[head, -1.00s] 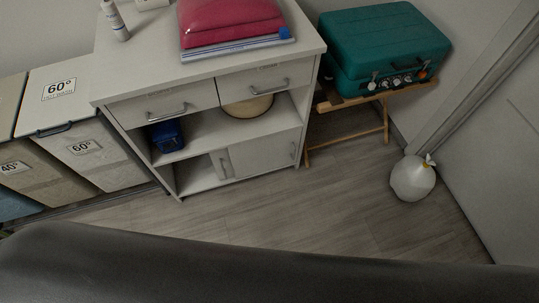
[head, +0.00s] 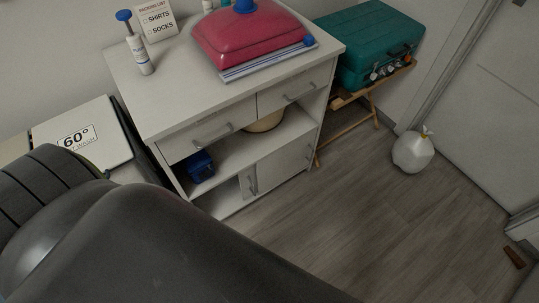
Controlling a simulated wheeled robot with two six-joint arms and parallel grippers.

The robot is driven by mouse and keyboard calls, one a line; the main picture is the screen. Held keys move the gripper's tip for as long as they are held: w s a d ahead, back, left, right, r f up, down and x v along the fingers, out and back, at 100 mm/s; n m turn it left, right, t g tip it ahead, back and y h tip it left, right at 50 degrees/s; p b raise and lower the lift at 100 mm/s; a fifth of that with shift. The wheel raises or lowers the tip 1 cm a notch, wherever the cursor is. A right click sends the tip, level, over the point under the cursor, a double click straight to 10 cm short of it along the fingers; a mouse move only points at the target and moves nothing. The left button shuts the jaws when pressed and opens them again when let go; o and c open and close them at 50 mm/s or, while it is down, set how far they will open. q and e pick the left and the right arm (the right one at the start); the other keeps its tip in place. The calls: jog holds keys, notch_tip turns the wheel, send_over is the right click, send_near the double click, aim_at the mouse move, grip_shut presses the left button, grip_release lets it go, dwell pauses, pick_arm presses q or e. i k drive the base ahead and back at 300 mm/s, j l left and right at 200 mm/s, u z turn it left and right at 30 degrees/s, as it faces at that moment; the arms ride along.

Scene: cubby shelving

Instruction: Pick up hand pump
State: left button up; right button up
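The hand pump (head: 140,53) is a slim white cylinder with a blue T-shaped top. It stands upright on the left part of the white cabinet top (head: 190,100), in front of a small packing list card (head: 156,20). Neither of my grippers is in view. A large dark grey shape, likely my own arm, covers the lower left of the head view, well below the pump in the picture.
A red padded bag (head: 250,38) with blue fittings lies on the cabinet top, right of the pump. A teal case (head: 375,45) sits on a wooden stand. A white tied bag (head: 412,153) lies on the floor. Floor right of the cabinet is mostly clear.

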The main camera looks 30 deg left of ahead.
aim_at(136, 43)
jog(key=k+j+z, duration=0.35)
jog(key=k+j, duration=1.1)
jog(key=j, duration=0.1)
